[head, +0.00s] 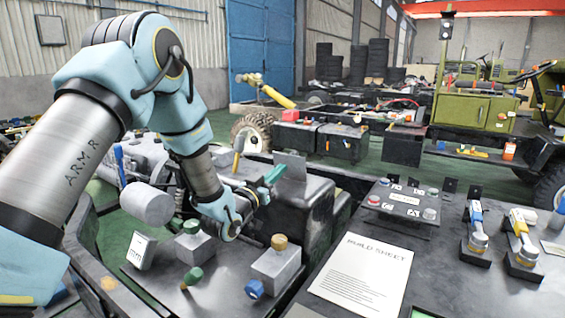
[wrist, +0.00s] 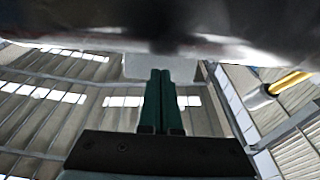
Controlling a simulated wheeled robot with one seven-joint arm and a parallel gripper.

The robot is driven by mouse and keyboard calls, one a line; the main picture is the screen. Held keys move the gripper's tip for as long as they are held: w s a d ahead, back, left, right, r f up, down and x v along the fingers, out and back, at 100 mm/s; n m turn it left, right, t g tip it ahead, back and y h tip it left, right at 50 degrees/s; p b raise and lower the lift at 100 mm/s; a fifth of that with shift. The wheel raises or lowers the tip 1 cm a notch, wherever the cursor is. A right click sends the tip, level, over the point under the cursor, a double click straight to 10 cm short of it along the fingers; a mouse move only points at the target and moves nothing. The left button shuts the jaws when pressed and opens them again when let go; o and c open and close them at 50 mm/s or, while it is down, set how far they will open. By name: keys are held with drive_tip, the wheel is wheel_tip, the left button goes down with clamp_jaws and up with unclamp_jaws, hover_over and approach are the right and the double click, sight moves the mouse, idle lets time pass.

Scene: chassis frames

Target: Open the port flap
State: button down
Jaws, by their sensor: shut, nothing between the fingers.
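The port flap appears to be a thin grey plate (head: 292,163) standing raised and tilted at the back of the dark box-shaped housing (head: 318,198). My gripper (head: 274,174) is just left of the plate, with its green fingers close to it. In the wrist view the fingers of my gripper (wrist: 160,74) are pressed together with nothing between them. Their tips overlap a pale grey panel (wrist: 188,68), which looks like the same plate. I cannot tell whether the tips touch it. The port opening is hidden from both views.
Grey blocks with a green knob (head: 192,227) and a yellow knob (head: 279,242) stand in front of the housing. A build sheet (head: 362,275), a switch panel (head: 404,205) and tools in holders (head: 477,230) occupy the bench at right. A dark surface fills the top of the wrist view.

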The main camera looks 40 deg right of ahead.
sight(288, 161)
drive_tip(key=shift+x, duration=1.2)
drive_tip(key=shift+p, duration=0.35)
drive_tip(key=shift+d+r+y+p, duration=0.3)
drive_tip(key=shift+r+y+p, duration=0.15)
drive_tip(key=shift+y+p, duration=0.15)
drive_tip(key=shift+w+d+f+b, duration=0.2)
drive_tip(key=shift+d+b, duration=0.15)
drive_tip(key=shift+b, duration=0.55)
drive_tip(key=shift+d+r, duration=0.1)
drive_tip(key=shift+r, duration=0.1)
